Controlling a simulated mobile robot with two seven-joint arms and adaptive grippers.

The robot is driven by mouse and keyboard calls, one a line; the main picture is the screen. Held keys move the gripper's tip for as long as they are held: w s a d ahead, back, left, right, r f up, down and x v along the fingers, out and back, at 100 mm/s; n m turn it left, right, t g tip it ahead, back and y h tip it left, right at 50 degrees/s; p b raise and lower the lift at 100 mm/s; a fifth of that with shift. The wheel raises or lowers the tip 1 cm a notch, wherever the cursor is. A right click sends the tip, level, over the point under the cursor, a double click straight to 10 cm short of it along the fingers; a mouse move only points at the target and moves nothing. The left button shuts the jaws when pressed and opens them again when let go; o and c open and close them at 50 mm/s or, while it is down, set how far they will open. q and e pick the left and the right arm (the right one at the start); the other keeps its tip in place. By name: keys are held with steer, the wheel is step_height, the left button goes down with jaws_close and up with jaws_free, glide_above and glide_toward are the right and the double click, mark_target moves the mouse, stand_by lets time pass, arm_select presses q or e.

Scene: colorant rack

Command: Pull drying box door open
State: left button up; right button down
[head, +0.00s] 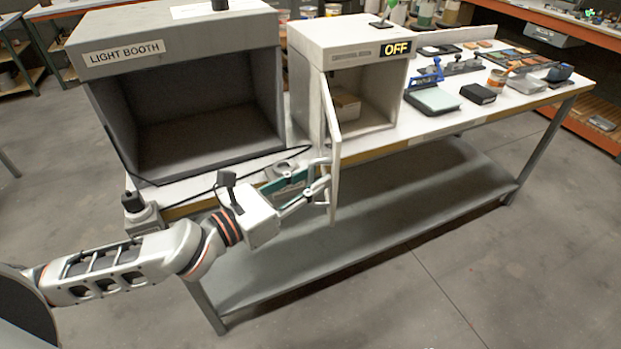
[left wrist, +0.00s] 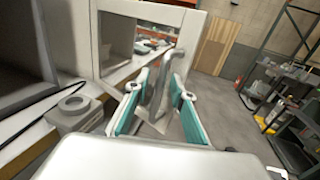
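The drying box (head: 310,75) stands on the bench with an "OFF" sign on its top front. Its door (head: 331,130) is swung well out from the left side of the opening and shows nearly edge-on. In the left wrist view the door (left wrist: 192,35) is a pale frame with a see-through window. My left gripper (head: 318,182) is at the door's lower free end, at the handle (left wrist: 158,85). Its two teal-padded fingers (left wrist: 155,90) are apart, one on each side of the handle; I cannot tell whether they touch it. My right gripper is out of view.
The light booth (head: 180,90) stands left of the box, close above my left arm. A small tan block (head: 346,105) sits inside the box. Tools and trays, including a scale-like pad (head: 433,100), lie on the bench to the right. Floor (head: 450,270) in front is clear.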

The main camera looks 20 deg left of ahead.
arm_select(q)
steer(key=shift+a, duration=0.1)
steer(key=v, duration=1.1)
steer(key=shift+s+a, duration=0.2)
steer(key=shift+s, duration=0.15)
stand_by(0.4)
